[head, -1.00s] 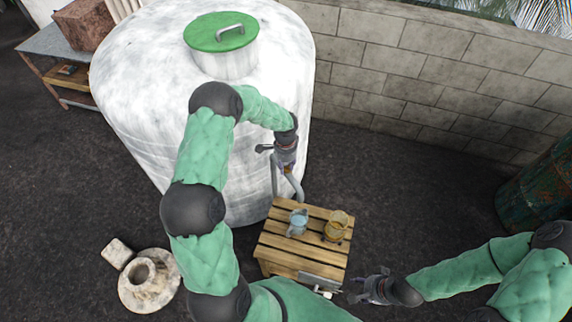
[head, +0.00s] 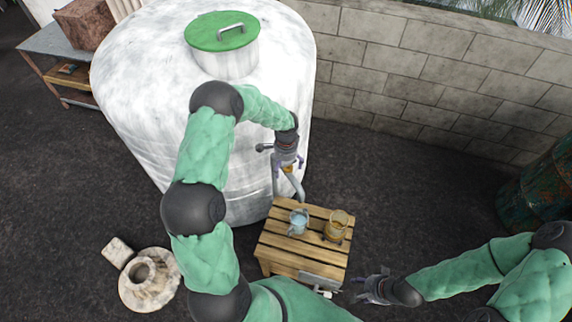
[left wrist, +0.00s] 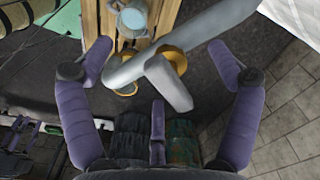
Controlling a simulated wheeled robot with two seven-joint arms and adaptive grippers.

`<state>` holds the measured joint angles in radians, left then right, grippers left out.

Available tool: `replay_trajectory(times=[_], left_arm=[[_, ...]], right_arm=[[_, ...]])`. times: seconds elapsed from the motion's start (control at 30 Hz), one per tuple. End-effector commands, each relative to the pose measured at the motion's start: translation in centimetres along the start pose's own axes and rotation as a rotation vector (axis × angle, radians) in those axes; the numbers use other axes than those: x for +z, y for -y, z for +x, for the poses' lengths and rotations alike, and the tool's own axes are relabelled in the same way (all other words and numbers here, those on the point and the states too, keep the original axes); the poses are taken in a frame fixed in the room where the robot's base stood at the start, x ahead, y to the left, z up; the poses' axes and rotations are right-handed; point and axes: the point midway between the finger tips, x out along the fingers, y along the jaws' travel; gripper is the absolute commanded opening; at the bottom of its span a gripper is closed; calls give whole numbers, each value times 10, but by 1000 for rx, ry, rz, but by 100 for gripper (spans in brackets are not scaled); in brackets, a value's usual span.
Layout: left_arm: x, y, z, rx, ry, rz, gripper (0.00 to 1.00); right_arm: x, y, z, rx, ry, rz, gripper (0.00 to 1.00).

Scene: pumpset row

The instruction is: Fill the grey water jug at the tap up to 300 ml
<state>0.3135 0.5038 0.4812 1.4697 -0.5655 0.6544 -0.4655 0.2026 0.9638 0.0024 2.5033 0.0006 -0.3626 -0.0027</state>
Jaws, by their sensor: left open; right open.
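The grey water jug (head: 299,223) stands upright on a slatted wooden crate (head: 303,264), with pale blue water showing inside. It also shows in the left wrist view (left wrist: 132,20). My right gripper (head: 366,287) is open and empty, right of the crate. The jug's level marks are too small to read.
An amber jug (head: 338,226) stands on the crate right of the grey jug. The white tank (head: 150,80) is behind, a block wall (head: 430,80) at the back right and a rusty drum (head: 540,185) at far right. The dark ground between is clear.

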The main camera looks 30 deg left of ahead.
Motion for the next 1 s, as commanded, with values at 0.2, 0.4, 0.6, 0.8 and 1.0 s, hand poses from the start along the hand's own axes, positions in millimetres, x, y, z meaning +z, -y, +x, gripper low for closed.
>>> replay_trajectory(times=[0.2, 0.4, 0.6, 0.8, 1.0], left_arm=[[0, 0, 0, 0, 0, 0, 90], [0, 0, -11, -1, -1, 0, 90], [0, 0, -28, 0, 0, 0, 90], [0, 0, -45, 0, 0, 0, 90], [0, 0, -60, -1, -1, 0, 90]], right_arm=[[0, 0, 0, 0, 0, 0, 49], [0, 2, -6, 0, 0, 0, 49], [1, 6, -17, 0, 0, 0, 49], [1, 9, -26, 0, 0, 0, 49], [1, 12, -35, 0, 0, 0, 49]])
